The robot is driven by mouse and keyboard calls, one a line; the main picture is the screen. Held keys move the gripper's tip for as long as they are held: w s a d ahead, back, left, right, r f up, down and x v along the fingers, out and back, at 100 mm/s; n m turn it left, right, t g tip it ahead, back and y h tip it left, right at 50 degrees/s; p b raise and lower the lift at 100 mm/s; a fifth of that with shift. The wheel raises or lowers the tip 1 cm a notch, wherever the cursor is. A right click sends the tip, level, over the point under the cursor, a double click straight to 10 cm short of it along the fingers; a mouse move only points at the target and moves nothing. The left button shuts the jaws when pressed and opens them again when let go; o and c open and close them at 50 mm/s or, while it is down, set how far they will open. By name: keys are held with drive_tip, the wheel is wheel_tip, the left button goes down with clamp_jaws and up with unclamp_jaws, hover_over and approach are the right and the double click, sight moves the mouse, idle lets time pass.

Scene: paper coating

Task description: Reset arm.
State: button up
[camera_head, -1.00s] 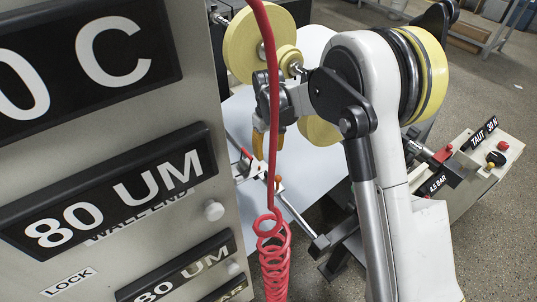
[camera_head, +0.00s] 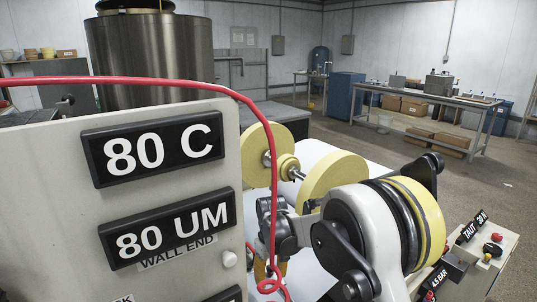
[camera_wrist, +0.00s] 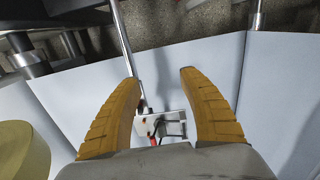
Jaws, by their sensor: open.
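My gripper shows in the wrist view (camera_wrist: 158,100) with its two yellow-orange ridged fingers spread wide and nothing between them. In the head view my arm bends at the lower middle, and only an orange finger (camera_head: 262,272) of the gripper shows, beside the cabinet edge and behind the red hose. The rest of the gripper there is mostly hidden.
A grey cabinet (camera_head: 50,190) with signs "80 C" and "80 UM" stands at left. A red hose (camera_head: 225,90) arches over it and hangs close to my arm. Yellow rollers (camera_head: 262,160) are behind. A control box (camera_head: 490,250) is at right. Benches (camera_head: 430,98) stand far off, with open floor between.

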drive_tip(key=s+d+r+m+t, duration=0.2)
drive_tip(key=s+d+r, duration=0.3)
drive_tip(key=r, duration=0.3)
drive_tip(key=s+d+r+m+t, duration=0.1)
drive_tip(key=s+d+r, duration=0.4)
drive_tip(key=r, duration=0.4)
drive_tip(key=s+d+r+m+t, duration=0.1)
drive_tip(key=s+d, duration=0.3)
drive_tip(key=s, duration=0.4)
drive_tip(key=s+d+m+t, duration=0.3)
drive_tip(key=s+d, duration=0.1)
drive_tip(key=s, duration=0.5)
drive_tip(key=shift+r, duration=0.4)
